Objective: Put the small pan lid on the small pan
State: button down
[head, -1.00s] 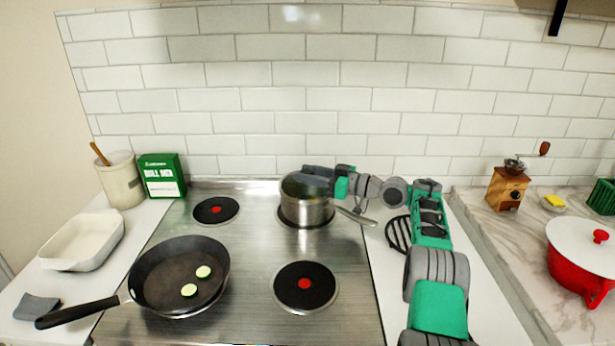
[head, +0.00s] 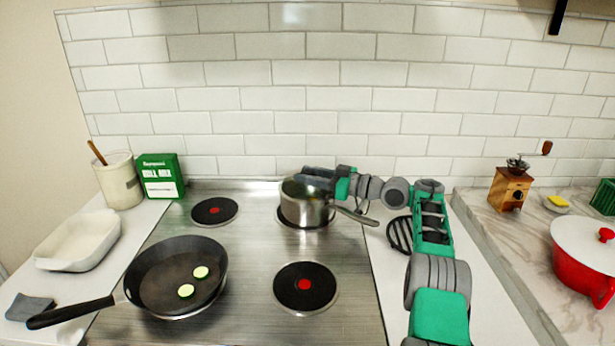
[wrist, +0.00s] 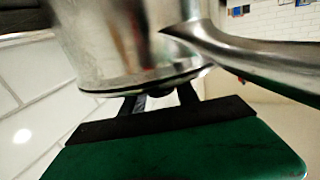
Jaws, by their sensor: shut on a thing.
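The small pan (head: 305,212) is a steel saucepan on the back right burner, its handle pointing right. In the wrist view the pan (wrist: 110,40) appears inverted, with its handle at right. The small pan lid (wrist: 150,83) shows edge-on along the pan's rim, at or very near it; I cannot tell whether it is fully seated. My gripper (head: 316,178) is over the pan's top. In the wrist view my gripper's fingers (wrist: 161,98) are shut on the lid's dark knob. In the head view my gripper hides much of the lid.
A black frying pan (head: 150,272) with two green slices stands at front left. A green box (head: 162,182) and a utensil crock (head: 122,185) stand at back left. The front right burner (head: 305,287) is free. A tiled wall (head: 300,120) rises close behind.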

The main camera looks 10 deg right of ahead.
jog(key=shift+f, duration=0.2)
jog(key=c, duration=0.8)
grip_release()
jog(key=shift+r, duration=0.1)
jog(key=shift+c, duration=0.2)
